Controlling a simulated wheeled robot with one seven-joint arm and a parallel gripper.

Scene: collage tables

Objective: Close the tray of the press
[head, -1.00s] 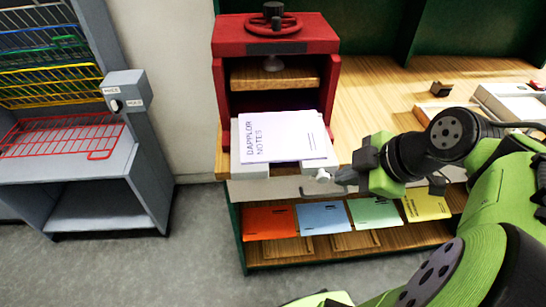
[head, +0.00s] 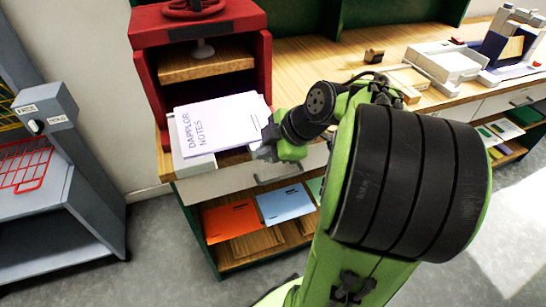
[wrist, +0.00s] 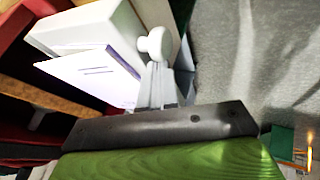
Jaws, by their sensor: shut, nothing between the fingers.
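The red press (head: 265,70) stands at the left end of the wooden worktable. Its pale grey tray (head: 182,165) is out in front of the press opening and carries a white booklet (head: 215,122) marked "DAPPLOR NOTES". In the wrist view the tray (wrist: 75,30) and booklet (wrist: 95,72) lie left of my fingers, and a round white knob (wrist: 155,43) sits right at the fingertips. My gripper (head: 264,148) is at the tray's front right corner, shut and empty. It also shows in the wrist view (wrist: 160,70). Whether it touches the knob I cannot tell.
A drawer front with a handle (head: 278,172) is below the tabletop. Coloured folders lie on the shelf under it, such as an orange one (head: 231,220). A grey stand (head: 75,210) is at the left. White devices (head: 445,62) stand farther right on the table.

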